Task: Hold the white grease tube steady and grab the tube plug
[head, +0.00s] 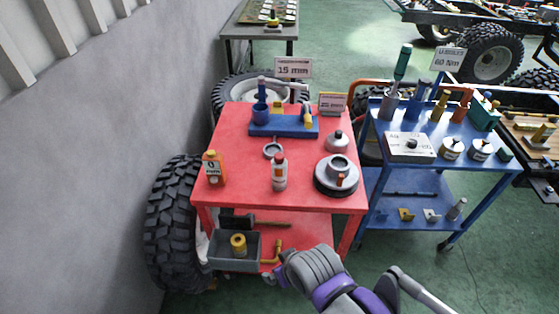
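The white grease tube (279,177) stands upright near the front edge of the red cart's top (235,192). A small red plug or cap (279,158) shows at its upper end. No gripper touches the tube. Part of my arm, grey with purple bands, shows at the bottom, in front of the cart and below the tube. I cannot make out any gripper fingers on it. My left gripper is not in view.
An orange bottle (214,170) stands left of the tube, a round grey part (336,174) right, and a blue fixture (284,125) behind. A grey bin (222,255) sits on the lower shelf. A blue cart (380,178) stands to the right, a tyre (172,225) to the left.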

